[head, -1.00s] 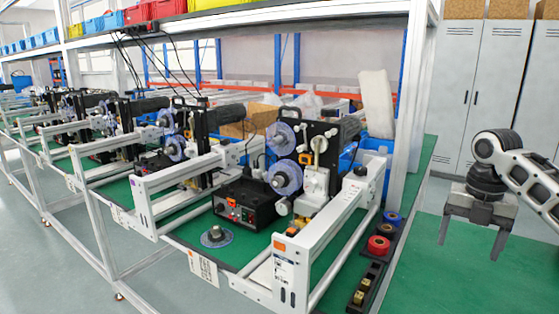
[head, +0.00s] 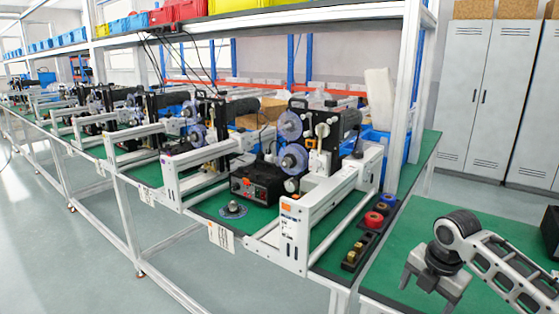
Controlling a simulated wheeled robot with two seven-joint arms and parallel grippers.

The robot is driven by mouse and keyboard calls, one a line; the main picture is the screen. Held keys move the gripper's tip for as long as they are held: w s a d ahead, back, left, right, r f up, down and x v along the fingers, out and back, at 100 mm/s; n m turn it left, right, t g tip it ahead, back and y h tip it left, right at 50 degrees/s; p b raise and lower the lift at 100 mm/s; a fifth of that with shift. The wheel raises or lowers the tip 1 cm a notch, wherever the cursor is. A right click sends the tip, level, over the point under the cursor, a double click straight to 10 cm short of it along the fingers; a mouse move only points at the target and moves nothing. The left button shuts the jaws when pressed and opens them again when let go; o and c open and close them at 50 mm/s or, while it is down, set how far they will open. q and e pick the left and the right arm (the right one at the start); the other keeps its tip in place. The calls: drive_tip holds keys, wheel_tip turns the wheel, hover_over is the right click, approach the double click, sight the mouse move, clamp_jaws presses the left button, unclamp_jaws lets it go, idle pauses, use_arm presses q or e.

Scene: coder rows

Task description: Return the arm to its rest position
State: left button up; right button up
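My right arm comes in from the lower right over the green table section. Its grey gripper (head: 428,293) points down near the bottom edge of the picture. The two fingers stand apart with nothing seen between them. The gripper is apart from the coder machines and the parts tray. My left gripper is not in view.
The nearest coder machine (head: 322,132) stands in a white frame (head: 294,236), with a black control box (head: 252,187) beside it. A dark tray (head: 350,262) with red and brass-coloured parts lies left of my gripper. Grey lockers (head: 478,100) stand behind. The right green tabletop (head: 388,262) is largely clear.

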drive_tip(key=s+a+f+m+t+y, duration=0.1)
drive_tip(key=s+a+f+m+t, duration=0.1)
drive_tip(key=s+a+f+m, duration=0.35)
drive_tip(key=s+a+f+m+t+y, duration=0.1)
drive_tip(key=s+a+f+m+y, duration=0.1)
drive_tip(key=a+f, duration=0.7)
drive_tip(key=s+a+m+t, duration=0.4)
drive_tip(key=s+m+t, duration=0.1)
drive_tip(key=s+m, duration=0.9)
drive_tip(key=shift+s+a+f, duration=0.15)
drive_tip(key=shift+s, duration=0.4)
